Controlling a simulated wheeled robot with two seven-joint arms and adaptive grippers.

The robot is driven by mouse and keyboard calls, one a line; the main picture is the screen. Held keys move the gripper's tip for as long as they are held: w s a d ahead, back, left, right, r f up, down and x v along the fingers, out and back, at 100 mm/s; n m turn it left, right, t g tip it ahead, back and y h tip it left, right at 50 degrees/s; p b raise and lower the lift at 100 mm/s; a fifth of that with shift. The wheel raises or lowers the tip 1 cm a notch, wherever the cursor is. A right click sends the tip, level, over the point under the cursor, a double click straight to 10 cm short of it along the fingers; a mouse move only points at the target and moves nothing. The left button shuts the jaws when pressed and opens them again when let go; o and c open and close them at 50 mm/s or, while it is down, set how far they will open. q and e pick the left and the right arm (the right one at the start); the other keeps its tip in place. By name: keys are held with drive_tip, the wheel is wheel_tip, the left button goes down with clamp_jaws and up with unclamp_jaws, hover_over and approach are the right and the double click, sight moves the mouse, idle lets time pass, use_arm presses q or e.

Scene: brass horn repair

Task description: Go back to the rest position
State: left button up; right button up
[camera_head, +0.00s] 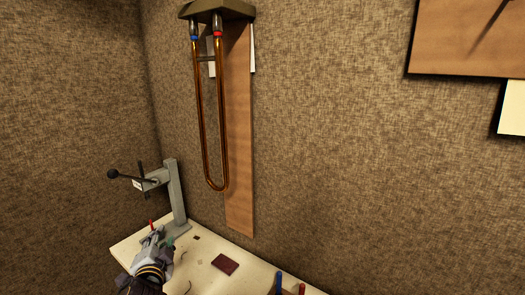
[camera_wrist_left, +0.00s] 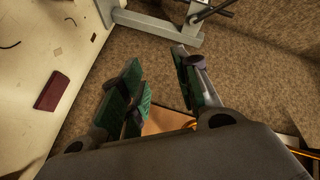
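My left gripper (camera_head: 153,243) is above the left end of the pale workbench (camera_head: 205,262) in the head view, close to the foot of the grey lever press. In the left wrist view its two green-padded fingers (camera_wrist_left: 163,85) stand apart, with only the wall and a brown panel seen between them. It looks empty. My right gripper is in neither view.
The grey lever press (camera_head: 176,195) stands at the bench's back left. A dark red block (camera_head: 225,264) lies on the bench. Blue (camera_head: 279,283) and red handles show at the bottom edge. A brass U-shaped tube (camera_head: 222,130) hangs from a wall bracket (camera_head: 215,10).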

use_arm(q)
drive_tip(key=s+d+f+n+g+h, duration=0.25)
drive_tip(key=s+f+g, duration=0.35)
drive_tip(key=s+f, duration=0.6)
drive_tip(key=s+d+f+n+g+h, duration=0.2)
drive_tip(key=s+d+f+n+g, duration=0.3)
drive_tip(key=s+f, duration=0.6)
drive_tip(key=s+f+m+g, duration=0.1)
drive_tip(key=s+f+g, duration=0.15)
drive_tip(key=f, duration=3.15)
drive_tip(key=s+a+f, duration=0.2)
drive_tip(key=s+f, duration=0.8)
drive_tip(key=s, duration=0.1)
drive_tip(key=s+a+f+b, duration=0.1)
drive_tip(key=s+a+f, duration=0.1)
drive_tip(key=s+f, duration=0.8)
drive_tip(key=shift+s+a+f+g, duration=0.15)
drive_tip(key=shift+s+a+g, duration=0.3)
drive_tip(key=shift+s, duration=0.45)
drive_tip(key=shift+m, duration=0.25)
